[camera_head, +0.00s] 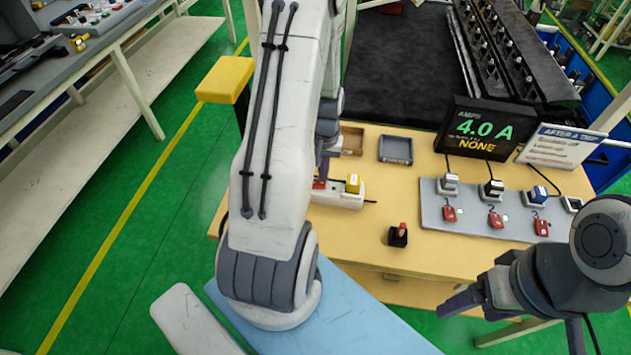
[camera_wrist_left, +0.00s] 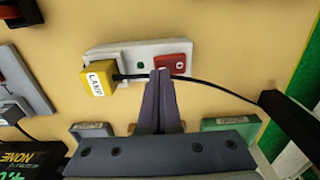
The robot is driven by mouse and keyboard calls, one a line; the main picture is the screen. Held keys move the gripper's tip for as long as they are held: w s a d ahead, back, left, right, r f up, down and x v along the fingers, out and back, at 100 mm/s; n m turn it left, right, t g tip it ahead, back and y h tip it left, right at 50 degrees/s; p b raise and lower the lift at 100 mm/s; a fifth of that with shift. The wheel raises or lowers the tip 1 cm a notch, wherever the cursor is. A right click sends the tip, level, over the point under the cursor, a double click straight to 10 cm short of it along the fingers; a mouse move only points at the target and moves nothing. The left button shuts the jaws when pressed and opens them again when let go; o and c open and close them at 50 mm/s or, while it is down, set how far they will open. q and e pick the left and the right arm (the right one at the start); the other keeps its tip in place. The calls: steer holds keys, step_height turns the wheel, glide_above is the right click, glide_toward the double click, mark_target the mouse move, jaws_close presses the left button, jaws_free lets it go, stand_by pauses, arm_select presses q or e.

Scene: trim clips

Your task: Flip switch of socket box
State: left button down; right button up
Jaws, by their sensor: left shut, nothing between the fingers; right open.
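The white socket box (camera_head: 344,199) lies on the wooden table; it also shows in the left wrist view (camera_wrist_left: 133,51). A yellow plug (camera_head: 353,184) labelled LAMP (camera_wrist_left: 97,80) sits at one end, with a black cable running from it. The red switch (camera_wrist_left: 176,63) is at the other end, partly hidden by my fingers. My left gripper (camera_wrist_left: 161,74) is shut and empty, its fingertips over the red switch's near edge; I cannot tell whether they touch. In the head view my left arm covers part of the box. My right gripper (camera_head: 462,303) is open and empty, off the table's front edge.
A black display (camera_head: 487,129) reads 4.0 A and NONE, beside a white sign (camera_head: 565,147). A grey panel (camera_head: 470,218) holds several plugs and red tags. A small black block with a red top (camera_head: 398,235) stands mid-table. Brown (camera_head: 352,140) and grey (camera_head: 395,150) trays lie behind.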

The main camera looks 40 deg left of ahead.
mark_target(323, 183)
arm_select(q)
steer(key=shift+f+b, duration=0.8)
steer(key=shift+f, duration=0.3)
stand_by(0.5)
steer(key=shift+r, duration=0.1)
step_height(323, 183, up, 7)
steer(key=p, duration=0.6)
stand_by(0.6)
